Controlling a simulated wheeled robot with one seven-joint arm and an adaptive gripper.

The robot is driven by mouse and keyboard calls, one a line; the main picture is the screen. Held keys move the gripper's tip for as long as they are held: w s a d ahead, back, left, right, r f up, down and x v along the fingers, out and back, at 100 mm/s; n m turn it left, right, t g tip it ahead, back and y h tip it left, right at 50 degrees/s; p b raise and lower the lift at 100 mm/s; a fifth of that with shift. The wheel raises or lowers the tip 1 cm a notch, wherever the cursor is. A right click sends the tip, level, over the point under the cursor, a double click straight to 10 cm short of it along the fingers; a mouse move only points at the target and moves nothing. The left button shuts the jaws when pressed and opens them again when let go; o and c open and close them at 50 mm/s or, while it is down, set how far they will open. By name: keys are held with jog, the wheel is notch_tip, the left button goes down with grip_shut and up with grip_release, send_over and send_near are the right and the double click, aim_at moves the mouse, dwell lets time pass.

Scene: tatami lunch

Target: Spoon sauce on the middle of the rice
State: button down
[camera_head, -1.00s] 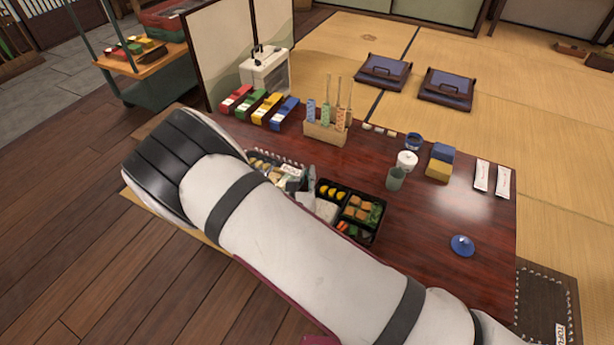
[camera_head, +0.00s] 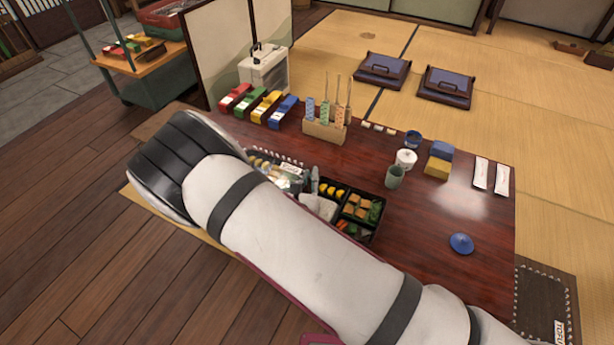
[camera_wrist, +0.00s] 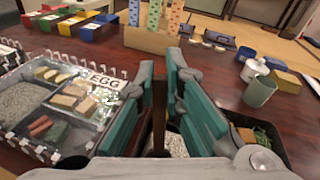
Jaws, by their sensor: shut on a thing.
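My gripper (camera_wrist: 162,105) has teal fingers and points down over the table. A narrow brown stick (camera_wrist: 159,110), apparently the spoon's handle, stands upright between the fingers, which are closed on it. The spoon's bowl and any sauce in it are hidden. Pale speckled rice (camera_wrist: 178,147) shows below, between and behind the fingers, in a black lunch box (camera_wrist: 283,150). In the head view the lunch box (camera_head: 366,240) is partly covered by my arm, with the gripper (camera_head: 313,183) over its left part. I cannot tell whether the spoon touches the rice.
A clear-lidded box labelled EGG (camera_wrist: 110,82) lies left of my gripper. A wooden holder (camera_head: 325,132) with tall patterned sticks stands behind. The table's front right is mostly clear.

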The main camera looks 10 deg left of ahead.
jog(key=shift+s+d, duration=0.2)
jog(key=shift+d, duration=0.3)
jog(key=shift+d, duration=0.1)
jog(key=shift+s+d+f+p, duration=0.1)
jog(key=shift+s+d+p, duration=0.15)
jog(key=shift+d, duration=0.25)
jog(key=shift+s+d+p, duration=0.1)
jog(key=shift+d+p, duration=0.15)
jog(key=shift+d, duration=0.2)
jog(key=shift+d, duration=0.15)
jog(key=shift+s+d+p, duration=0.2)
jog(key=shift+d+p, duration=0.05)
jog(key=shift+d, duration=0.35)
jog(key=shift+s+d+p, duration=0.2)
jog(key=shift+d+p, duration=0.05)
jog(key=shift+d, duration=0.35)
jog(key=shift+w+a+p, duration=0.25)
jog(key=shift+w+p, duration=0.2)
jog(key=shift+p, duration=0.05)
jog(key=shift+a, duration=0.1)
dwell(0.3)
jog(key=shift+w+a, duration=0.35)
jog(key=shift+a, duration=0.55)
